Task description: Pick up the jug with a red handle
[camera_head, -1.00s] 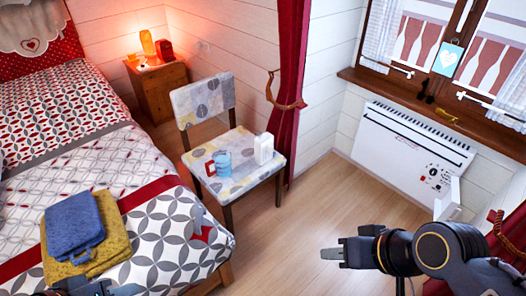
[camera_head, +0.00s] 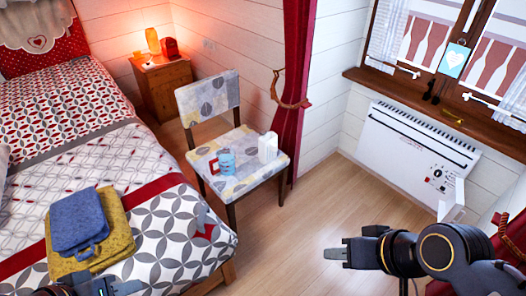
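A small blue jug (camera_head: 227,163) with a red handle (camera_head: 213,166) stands upright on the seat of the patterned chair (camera_head: 245,178). The handle is on its left side. My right gripper (camera_head: 335,252) is at the lower right, in front of the chair and well apart from the jug. It holds nothing that I can see, and its fingers look close together, but I cannot tell if they are shut. My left gripper (camera_head: 120,288) shows only in part at the bottom edge, by the bed; its fingertips are partly cut off.
A white carton-like object (camera_head: 268,147) stands right of the jug on the seat. The bed (camera_head: 165,225) with folded blue and yellow towels (camera_head: 80,223) is at left. A red curtain (camera_head: 288,130) hangs behind the chair. The wooden floor (camera_head: 290,220) before the chair is clear.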

